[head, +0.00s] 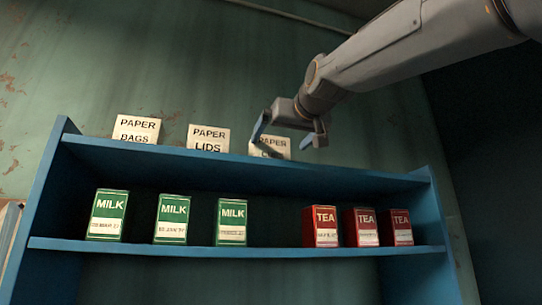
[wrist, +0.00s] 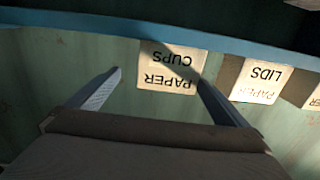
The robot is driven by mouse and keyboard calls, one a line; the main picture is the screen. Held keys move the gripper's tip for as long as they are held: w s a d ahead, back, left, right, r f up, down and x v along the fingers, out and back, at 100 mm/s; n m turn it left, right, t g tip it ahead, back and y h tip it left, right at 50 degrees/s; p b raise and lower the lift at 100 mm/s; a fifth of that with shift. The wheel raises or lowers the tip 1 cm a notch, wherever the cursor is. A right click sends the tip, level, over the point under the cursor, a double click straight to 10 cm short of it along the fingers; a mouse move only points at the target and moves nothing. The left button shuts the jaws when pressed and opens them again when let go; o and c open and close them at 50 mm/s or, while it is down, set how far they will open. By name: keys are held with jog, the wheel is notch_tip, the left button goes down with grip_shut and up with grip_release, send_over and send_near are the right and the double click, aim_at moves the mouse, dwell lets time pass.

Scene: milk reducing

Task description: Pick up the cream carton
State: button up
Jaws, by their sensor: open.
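No carton labelled cream shows in either view. Green-and-white milk cartons stand on the shelf in the head view: left (head: 107,215), middle (head: 172,219) and right (head: 231,222). My gripper (head: 288,140) is open and empty, up at the top shelf in front of the PAPER CUPS sign (head: 279,150), which it partly covers. In the wrist view the open fingers (wrist: 160,92) spread on either side of that sign, which appears upside down. I cannot tell whether a finger touches it.
Red tea cartons (head: 320,226) stand on the right of the blue shelf (head: 270,245), with a bare gap between them and the milk. PAPER BAGS (head: 136,129) and PAPER LIDS (head: 208,139) signs stand on the top board. Dark space lies at the far right.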

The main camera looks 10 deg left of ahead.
aim_at(272, 141)
jog(key=shift+w+a+r+p, duration=0.1)
jog(key=shift+w+a+p, duration=0.25)
jog(key=shift+a, duration=0.25)
jog(key=shift+w+a+p, duration=0.3)
jog(key=shift+a, duration=0.25)
jog(key=p+x, duration=0.2)
jog(key=shift+w+a+r, duration=0.2)
jog(key=shift+w+a, duration=0.05)
jog(key=shift+a, duration=0.1)
jog(key=shift+p+x, duration=0.5)
jog(key=shift+x, duration=0.3)
jog(key=shift+d+f, duration=0.1)
jog(key=c, duration=1)
